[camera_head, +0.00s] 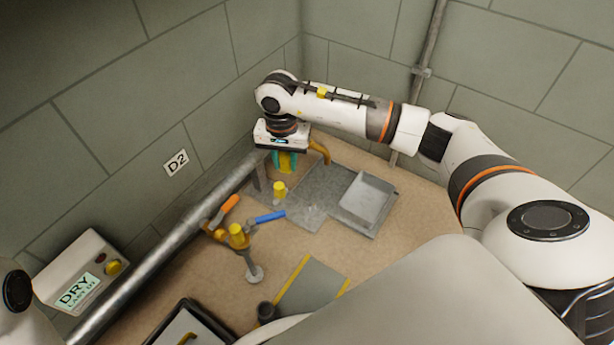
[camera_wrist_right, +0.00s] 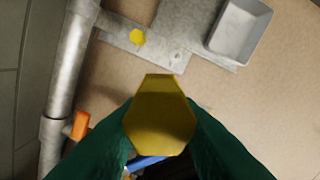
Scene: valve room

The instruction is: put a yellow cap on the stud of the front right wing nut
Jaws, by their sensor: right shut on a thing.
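My right gripper (camera_head: 285,162) is shut on a yellow cap (camera_head: 287,163), held above the grey plate at the back corner. In the right wrist view the cap (camera_wrist_right: 160,120) is a yellow hexagonal piece between the green fingers (camera_wrist_right: 160,135). A second yellow piece (camera_head: 279,190) stands on the grey plate (camera_head: 310,185) in front of the gripper; it also shows in the wrist view (camera_wrist_right: 137,37). My left gripper is not in view.
A grey tray (camera_head: 366,197) sits right of the plate. The orange handle (camera_head: 229,203) and blue handle (camera_head: 270,217) stick out in front. A thick pipe (camera_head: 170,245) runs along the left wall. A grey panel with yellow edges (camera_head: 312,288) lies nearer me.

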